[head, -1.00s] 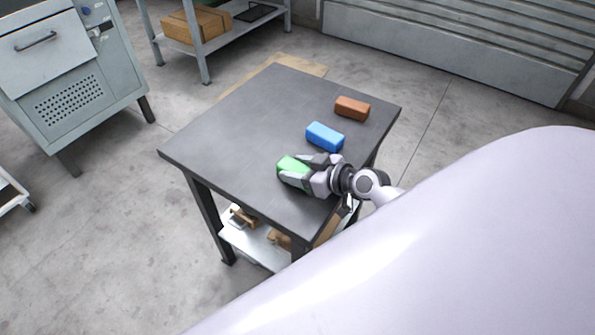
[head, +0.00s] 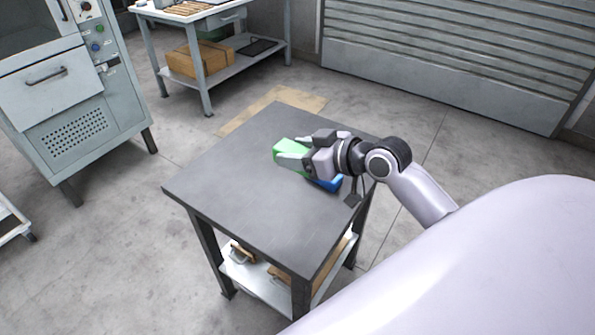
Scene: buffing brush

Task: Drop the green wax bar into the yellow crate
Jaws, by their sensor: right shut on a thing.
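The green wax bar (head: 290,149) is between the fingers of my right gripper (head: 292,152), which is shut on it. The gripper appears to hold it above the dark table (head: 225,185). A blue bar (head: 327,184) lies on the table, partly hidden under the gripper. The brown bar is hidden behind my right arm. No yellow crate is in view. My left gripper is not in view.
The left and front of the tabletop are bare. A lower shelf (head: 262,283) holds wooden items. A grey cabinet (head: 70,110) stands at the left, and a workbench with a cardboard box (head: 200,60) stands at the back.

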